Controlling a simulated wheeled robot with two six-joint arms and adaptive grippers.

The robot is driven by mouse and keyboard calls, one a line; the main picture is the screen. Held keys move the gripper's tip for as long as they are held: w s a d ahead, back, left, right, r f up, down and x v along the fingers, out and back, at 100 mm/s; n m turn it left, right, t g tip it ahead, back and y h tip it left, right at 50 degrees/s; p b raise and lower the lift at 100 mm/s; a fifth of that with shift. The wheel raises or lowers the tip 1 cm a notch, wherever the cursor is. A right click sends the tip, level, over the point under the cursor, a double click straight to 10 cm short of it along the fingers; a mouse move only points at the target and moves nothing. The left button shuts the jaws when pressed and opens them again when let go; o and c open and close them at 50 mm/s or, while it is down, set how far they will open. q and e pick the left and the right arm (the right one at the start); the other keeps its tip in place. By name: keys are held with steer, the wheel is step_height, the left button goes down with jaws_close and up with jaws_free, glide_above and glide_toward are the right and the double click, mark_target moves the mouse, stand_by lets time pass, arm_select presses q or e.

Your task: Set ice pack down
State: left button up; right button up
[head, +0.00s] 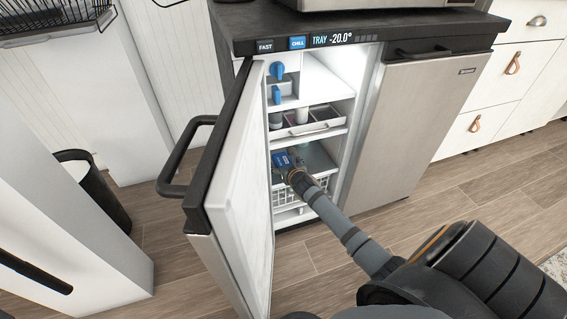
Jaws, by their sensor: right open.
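A blue ice pack (281,158) lies at the front of the middle shelf inside the open fridge (341,108). My right arm reaches in from the lower right. My right gripper (288,166) is at the ice pack, open, with its fingers close around or against its near side. The fingers are small and partly hidden, so I cannot tell whether they touch it. My left gripper is not in view.
The fridge door (240,190) stands open to the left, with a dark handle (182,160). A tray (309,122) sits above, and a white wire basket (296,191) is below. A black bin (97,190) stands at left. The wood floor in front is clear.

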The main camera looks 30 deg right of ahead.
steer(key=shift+r, duration=0.15)
steer(key=p+v, duration=0.5)
steer(key=v, duration=0.7)
steer(key=shift+p, duration=0.4)
